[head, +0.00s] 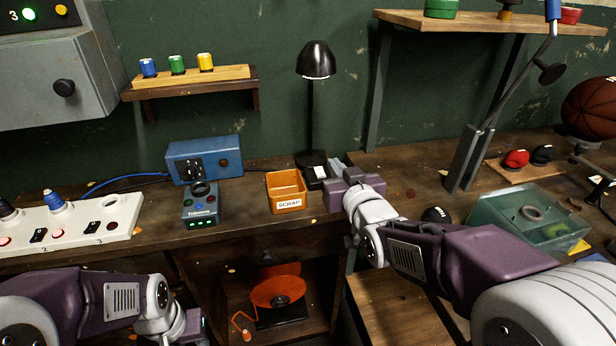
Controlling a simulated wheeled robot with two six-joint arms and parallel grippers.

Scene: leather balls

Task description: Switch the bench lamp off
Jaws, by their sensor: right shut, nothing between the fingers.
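The black bench lamp (316,62) stands upright at the back of the bench, and the underside of its shade looks bright, as if lit. Its base shows partly behind a small pale block (320,172), which may be its switch; I cannot tell. My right gripper (336,165) is shut and empty, just right of the lamp's base and close to it. Whether it touches anything is unclear. My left gripper (192,328) is low at the bottom edge, in front of the bench, with its fingers largely out of sight.
An orange scrap bin (286,190) stands left of the lamp base. Further left are a blue box (205,160), a small device (201,205) and a white switch panel (75,225). A teal clear bin (530,222) is at right. A wall shelf (190,84) hangs above left.

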